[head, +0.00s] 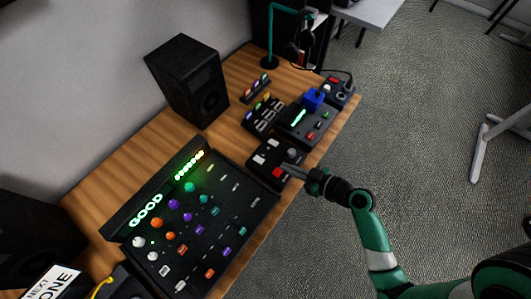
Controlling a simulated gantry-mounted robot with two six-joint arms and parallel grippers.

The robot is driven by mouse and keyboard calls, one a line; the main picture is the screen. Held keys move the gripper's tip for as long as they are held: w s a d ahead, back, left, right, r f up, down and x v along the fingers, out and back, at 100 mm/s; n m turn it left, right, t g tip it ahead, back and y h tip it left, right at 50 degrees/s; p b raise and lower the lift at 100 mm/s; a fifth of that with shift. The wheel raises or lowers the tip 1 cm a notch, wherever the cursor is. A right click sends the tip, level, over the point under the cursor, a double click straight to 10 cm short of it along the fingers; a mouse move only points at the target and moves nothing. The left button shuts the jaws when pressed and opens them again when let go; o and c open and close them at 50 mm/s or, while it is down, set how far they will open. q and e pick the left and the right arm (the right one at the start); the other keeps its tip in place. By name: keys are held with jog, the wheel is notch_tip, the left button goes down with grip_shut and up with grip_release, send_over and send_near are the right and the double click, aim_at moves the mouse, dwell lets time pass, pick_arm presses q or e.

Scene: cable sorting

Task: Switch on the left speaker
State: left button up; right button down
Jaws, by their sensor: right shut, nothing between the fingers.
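One black speaker (30,235) is cut off by the left edge, with its front dark and largely out of clear sight. A second black speaker (187,80) stands upright at the back of the desk, and I see no lit light on it. I cannot make out a power switch on either speaker. My right gripper (304,176) is shut and empty. It is beside a small black control box (275,162) with white and red buttons, far from both speakers; I cannot tell whether it touches the box. My left gripper is not in view.
A mixing console (258,213) with coloured knobs and a lit "GOOD" display fills the middle of the wooden desk (130,170). Several small button boxes and a blue-topped joystick (313,98) stand farther right. A teal stand (271,40) holds headphones. Bare wood lies between console and rear speaker.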

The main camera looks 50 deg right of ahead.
jog(key=b, duration=0.2)
send_over(267, 166)
notch_tip(267, 166, down, 3)
jog(key=shift+w+f, duration=0.1)
jog(key=shift+w, duration=0.05)
notch_tip(267, 166, down, 4)
jog(key=shift+b, duration=1)
jog(key=shift+d, duration=0.1)
